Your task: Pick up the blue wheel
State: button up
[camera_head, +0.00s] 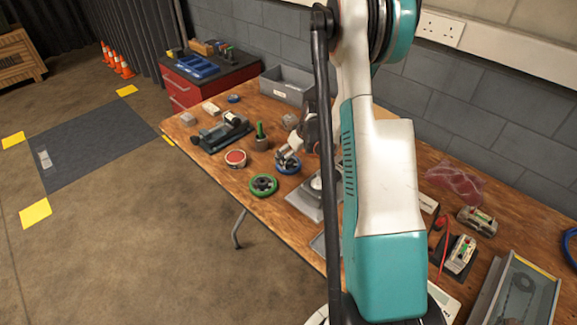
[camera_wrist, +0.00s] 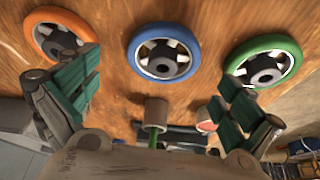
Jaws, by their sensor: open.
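The blue wheel (camera_wrist: 165,52) lies flat on the wooden table, with a grey spoked hub. In the wrist view it is at the top middle, between my two fingers and apart from both. In the head view the blue wheel (camera_head: 289,169) is partly hidden under my gripper (camera_head: 287,158). My gripper (camera_wrist: 160,78) is open and empty, its green-padded fingers spread wide just above the wheel. How high the fingertips are above it is hard to tell.
A green wheel (camera_wrist: 263,62) and an orange wheel (camera_wrist: 60,33) lie on either side of the blue one. A pot with a green item (camera_head: 262,140) and a red-topped round tin (camera_head: 236,158) stand nearby. A grey bin (camera_head: 287,85) is against the wall.

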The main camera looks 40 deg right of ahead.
aim_at(290, 161)
jog(key=x, duration=0.1)
jog(key=b+x, duration=0.1)
jog(key=x, duration=0.1)
jog(key=b+x, duration=0.1)
jog(key=shift+w+a+f, duration=0.15)
jog(key=shift+a+f, duration=0.1)
jog(key=shift+f, duration=0.1)
jog(key=shift+r, duration=0.1)
jog(key=shift+c, duration=0.6)
jog(key=c, duration=1.2)
jog(key=shift+o, duration=0.2)
notch_tip(290, 161, up, 20)
jog(key=p, duration=0.6)
